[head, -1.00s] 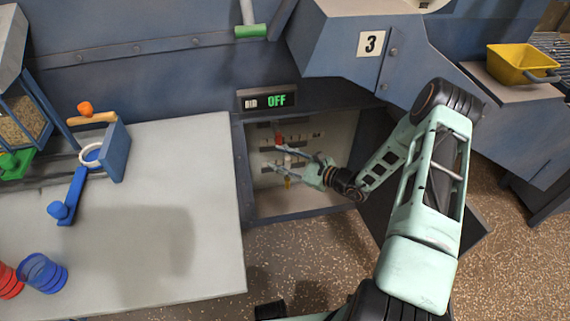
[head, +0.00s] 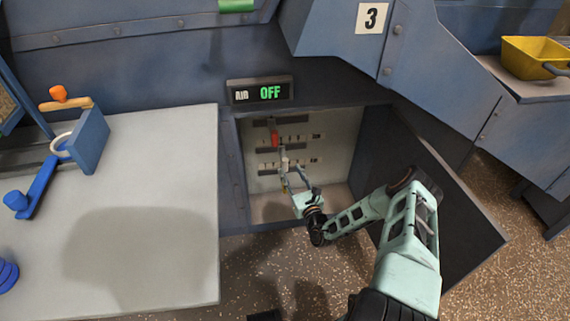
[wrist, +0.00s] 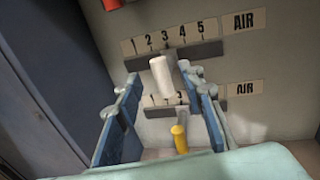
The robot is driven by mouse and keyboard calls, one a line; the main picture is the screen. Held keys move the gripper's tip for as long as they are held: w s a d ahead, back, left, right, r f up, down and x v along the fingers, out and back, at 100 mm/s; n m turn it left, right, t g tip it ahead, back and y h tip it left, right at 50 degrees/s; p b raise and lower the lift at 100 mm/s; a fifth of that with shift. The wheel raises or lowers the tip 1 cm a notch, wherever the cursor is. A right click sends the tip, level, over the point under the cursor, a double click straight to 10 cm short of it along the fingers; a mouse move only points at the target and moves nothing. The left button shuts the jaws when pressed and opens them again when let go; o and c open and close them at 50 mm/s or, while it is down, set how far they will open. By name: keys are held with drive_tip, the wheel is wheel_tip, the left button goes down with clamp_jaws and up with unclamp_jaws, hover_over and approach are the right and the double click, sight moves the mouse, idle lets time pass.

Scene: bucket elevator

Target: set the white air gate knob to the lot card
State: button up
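The white knob (wrist: 162,75) sticks out from the panel in the open cabinet, below a plate numbered 1 to 5 (wrist: 168,35) beside an AIR label (wrist: 243,21). It is small in the head view (head: 284,161). My gripper (wrist: 160,82) is open, its blue-padded fingers on either side of the white knob, with gaps showing. In the head view my gripper (head: 290,173) reaches into the cabinet from below right. I cannot tell exactly which number the knob stands at. No lot card can be made out.
A red knob (head: 275,139) is above the white one, and a yellow knob (wrist: 180,139) is below it, between the fingers' lower parts. The dark cabinet door (head: 425,190) stands open at right. A grey table (head: 150,190) is at left.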

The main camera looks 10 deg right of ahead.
sight(286, 163)
drive_tip(key=w+b, duration=0.1)
drive_tip(key=w, duration=0.2)
drive_tip(key=w+a, duration=0.1)
drive_tip(key=w, duration=0.2)
drive_tip(key=shift+w+a+b, duration=0.15)
drive_tip(key=shift+w+b, duration=0.1)
drive_tip(key=shift+b, duration=0.15)
clamp_jaws()
